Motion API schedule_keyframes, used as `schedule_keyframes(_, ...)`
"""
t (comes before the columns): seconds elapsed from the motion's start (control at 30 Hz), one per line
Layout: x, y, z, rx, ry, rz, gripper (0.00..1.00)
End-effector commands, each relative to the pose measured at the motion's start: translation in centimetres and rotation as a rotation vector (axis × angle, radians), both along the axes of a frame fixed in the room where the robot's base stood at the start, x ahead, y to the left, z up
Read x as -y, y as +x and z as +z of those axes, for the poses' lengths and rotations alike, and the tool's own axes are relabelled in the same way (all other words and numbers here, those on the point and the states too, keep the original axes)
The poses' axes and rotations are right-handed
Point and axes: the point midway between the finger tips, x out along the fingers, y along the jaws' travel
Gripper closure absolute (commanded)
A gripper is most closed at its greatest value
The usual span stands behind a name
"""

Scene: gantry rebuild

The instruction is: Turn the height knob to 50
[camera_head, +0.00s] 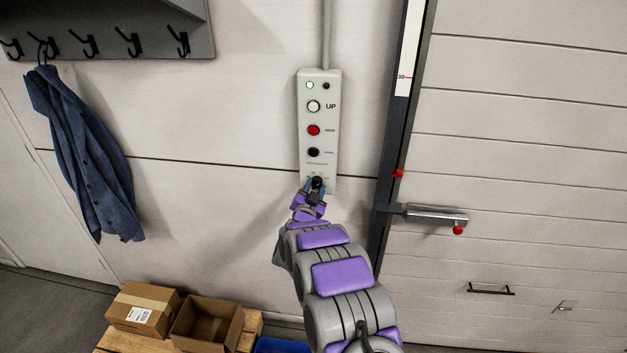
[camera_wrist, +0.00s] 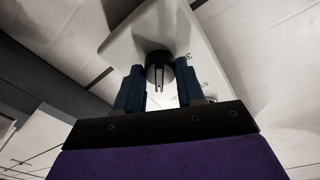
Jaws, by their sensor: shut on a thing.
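The height knob (camera_wrist: 159,72) is a dark round knob with a pale pointer line at the low end of the grey control panel (camera_head: 305,166). In the wrist view the panel (camera_wrist: 190,32) carries small scale marks beside the knob, too partial to read a setting surely. My gripper (camera_head: 316,184) is at the knob, with its two blue fingers (camera_wrist: 159,88) on either side of it, shut on it. In the head view the knob is mostly hidden by my gripper.
Right of the panel is a slatted door (camera_head: 520,200) with a latch handle (camera_head: 435,214) and a vertical scale (camera_head: 404,50) marked 30. A blue jacket (camera_head: 90,150) hangs at left. Cardboard boxes (camera_head: 143,308) sit on a pallet below.

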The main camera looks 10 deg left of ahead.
Motion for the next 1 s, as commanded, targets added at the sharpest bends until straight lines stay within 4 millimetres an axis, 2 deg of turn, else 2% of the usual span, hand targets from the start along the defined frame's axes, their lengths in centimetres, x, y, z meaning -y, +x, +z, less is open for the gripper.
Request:
schedule_keyframes(0.7,0.04,-0.01,-0.03,-0.025,-0.679,0.002,0.92)
schedule_keyframes(1.0,-0.12,-0.04,-0.12,-0.03,-0.905,0.003,0.92)
